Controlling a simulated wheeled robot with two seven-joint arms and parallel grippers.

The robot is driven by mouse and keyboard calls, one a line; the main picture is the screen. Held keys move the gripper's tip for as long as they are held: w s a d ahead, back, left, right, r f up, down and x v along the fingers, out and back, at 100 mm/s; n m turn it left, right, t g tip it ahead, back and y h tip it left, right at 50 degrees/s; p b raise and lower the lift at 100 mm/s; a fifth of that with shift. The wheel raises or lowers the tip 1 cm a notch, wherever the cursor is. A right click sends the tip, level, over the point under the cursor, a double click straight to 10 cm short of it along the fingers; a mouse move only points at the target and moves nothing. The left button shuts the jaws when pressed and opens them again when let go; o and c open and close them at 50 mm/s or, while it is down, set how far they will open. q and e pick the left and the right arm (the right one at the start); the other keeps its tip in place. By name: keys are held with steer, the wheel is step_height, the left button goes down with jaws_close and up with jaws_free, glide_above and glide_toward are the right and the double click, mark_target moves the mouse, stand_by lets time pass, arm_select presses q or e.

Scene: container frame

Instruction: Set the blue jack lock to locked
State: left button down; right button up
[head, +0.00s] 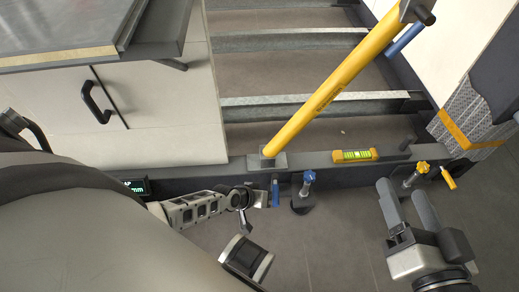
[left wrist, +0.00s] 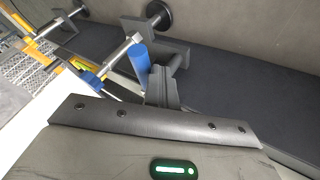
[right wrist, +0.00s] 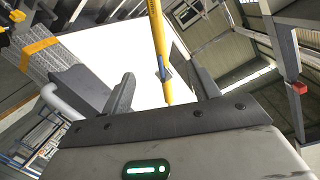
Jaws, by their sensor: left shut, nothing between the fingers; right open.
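The blue lock handle (head: 275,190) hangs at the front of the dark frame beam, left of the blue-knobbed jack (head: 309,178). In the left wrist view the blue handle (left wrist: 140,62) is a short cylinder on a metal rod. My left gripper (head: 262,197) is shut and empty, close beside the blue handle; its fingers (left wrist: 163,84) show just right of the handle, and I cannot tell if they touch. My right gripper (head: 403,190) is open and empty, below the second jack (head: 419,170) and clear of the blue handle; its fingers (right wrist: 163,92) are apart.
A yellow post (head: 330,90) stands on the beam (head: 230,168), with a yellow-green level (head: 354,155) to its right. A yellow-orange handle (head: 448,178) is at the right jack. A white cabinet (head: 160,110) is at left. The floor (head: 330,240) between my grippers is clear.

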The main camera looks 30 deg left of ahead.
arm_select(q)
steer(key=shift+d, duration=0.1)
arm_select(e)
steer(key=shift+d, duration=0.25)
arm_select(q)
steer(key=shift+w, duration=0.1)
